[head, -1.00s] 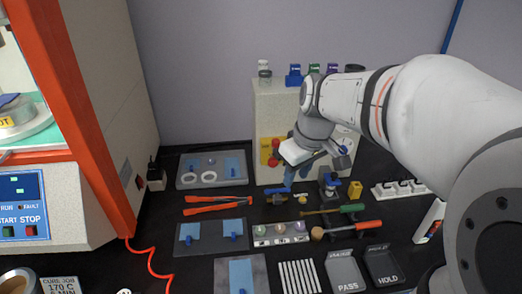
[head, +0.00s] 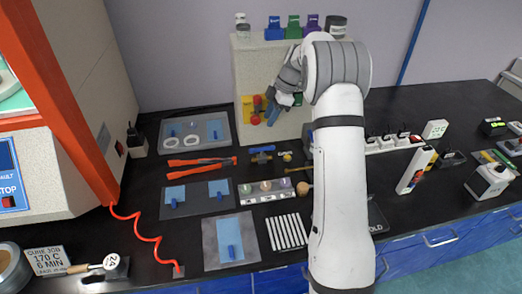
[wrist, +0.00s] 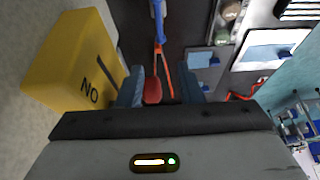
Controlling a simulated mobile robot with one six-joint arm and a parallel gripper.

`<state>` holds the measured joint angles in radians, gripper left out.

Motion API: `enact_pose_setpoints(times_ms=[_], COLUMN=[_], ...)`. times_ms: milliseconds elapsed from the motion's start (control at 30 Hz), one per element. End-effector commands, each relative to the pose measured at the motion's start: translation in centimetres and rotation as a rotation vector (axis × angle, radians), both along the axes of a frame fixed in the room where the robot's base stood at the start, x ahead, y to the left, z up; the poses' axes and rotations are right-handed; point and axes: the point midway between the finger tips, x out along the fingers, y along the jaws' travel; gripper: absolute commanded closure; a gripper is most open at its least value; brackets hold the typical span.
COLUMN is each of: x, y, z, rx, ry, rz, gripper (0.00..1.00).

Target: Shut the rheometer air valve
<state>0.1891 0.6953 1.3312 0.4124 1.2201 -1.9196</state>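A yellow block (head: 248,109) with red round knobs (head: 256,101) is on the front of the beige cabinet (head: 290,125). In the wrist view the yellow block (wrist: 75,62) is large at the left, with "NO" lettering partly visible. My gripper (head: 273,112) is beside the block, its blue fingers pointing down. In the wrist view my gripper (wrist: 163,90) is open, with a red rounded part (wrist: 152,91) showing between the fingers, nearer the left one. I cannot tell whether they touch. A brass fitting with a blue handle (head: 262,150) lies on the bench below.
Orange tongs (head: 200,164), grey trays with blue sheets (head: 172,190) and a vial rack (head: 266,190) lie on the black bench. Bottles and coloured clips (head: 293,28) stand on the cabinet. The rheometer's orange frame (head: 70,110) is at the left.

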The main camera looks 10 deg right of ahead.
Motion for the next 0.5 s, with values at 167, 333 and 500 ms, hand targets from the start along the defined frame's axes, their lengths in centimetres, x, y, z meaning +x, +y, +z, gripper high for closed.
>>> enact_pose_setpoints(times_ms=[167,333,500], x=[0.0,-0.1,-0.1], y=[0.0,0.1,0.7], z=[-1.9,-5.3,-8.9], rx=[0.002,0.001,0.001], ry=[0.003,0.006,0.005], rz=[0.001,0.001,0.003], gripper=[0.67,0.67,0.67])
